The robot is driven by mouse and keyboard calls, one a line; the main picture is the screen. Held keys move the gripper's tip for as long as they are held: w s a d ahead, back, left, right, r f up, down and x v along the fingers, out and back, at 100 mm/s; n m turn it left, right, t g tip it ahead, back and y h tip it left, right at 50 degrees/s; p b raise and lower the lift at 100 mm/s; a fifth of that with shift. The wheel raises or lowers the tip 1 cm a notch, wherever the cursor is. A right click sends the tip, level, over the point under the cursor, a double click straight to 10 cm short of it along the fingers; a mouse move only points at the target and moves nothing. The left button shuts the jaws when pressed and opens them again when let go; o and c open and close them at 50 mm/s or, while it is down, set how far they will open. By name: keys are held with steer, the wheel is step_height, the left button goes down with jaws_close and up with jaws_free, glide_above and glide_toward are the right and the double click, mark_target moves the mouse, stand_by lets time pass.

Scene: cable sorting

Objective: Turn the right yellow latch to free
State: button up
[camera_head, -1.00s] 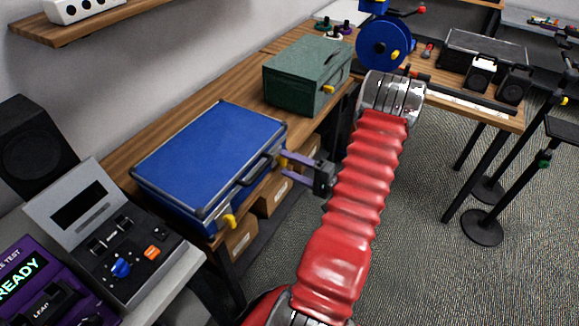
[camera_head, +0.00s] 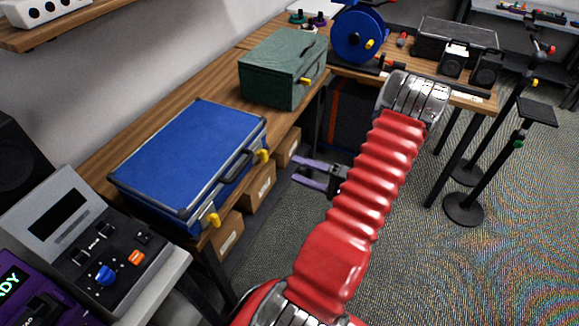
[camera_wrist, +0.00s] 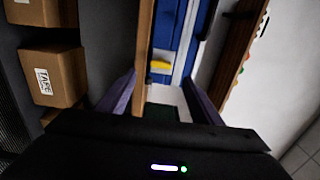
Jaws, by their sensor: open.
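The blue case (camera_head: 190,150) lies closed on the wooden bench. Its right yellow latch (camera_head: 263,156) is at the front side, near the far end of the handle. A second yellow latch (camera_head: 213,219) is near the case's left front corner. My gripper (camera_head: 298,171) is open and empty, with purple fingers, to the right of the right latch and apart from it in the head view. In the wrist view, a yellow latch (camera_wrist: 160,66), apparently the right one, shows on the blue case (camera_wrist: 168,30), between the lines of the two fingers. The latch's exact turn is too small to tell.
A green case (camera_head: 283,70) with its own yellow latch stands beyond the blue case. Cardboard boxes (camera_head: 257,187) sit under the bench; they also show in the wrist view (camera_wrist: 52,76). A control panel (camera_head: 95,250) is at the lower left.

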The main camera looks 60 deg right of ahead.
steer(key=shift+s+d, duration=0.15)
steer(key=shift+s, duration=1.45)
steer(key=s+a+f+m+g+y, duration=0.1)
steer(key=a+f+m+g+y, duration=0.25)
steer(key=a, duration=0.45)
steer(key=w+a+r+n+g+y, duration=0.1)
steer(key=a+r+n+g+y, duration=0.25)
steer(key=a+g, duration=0.55)
steer(key=w+a+r+n+h, duration=0.4)
steer(key=a+r+n, duration=0.4)
steer(key=a+r, duration=0.4)
steer(key=w+a+r+n+h, duration=0.4)
steer(key=a+r+n, duration=0.4)
steer(key=a+r, duration=0.5)
steer(key=shift+a+n+h, duration=0.3)
steer(key=shift+a+n, duration=0.1)
steer(key=shift+a, duration=0.25)
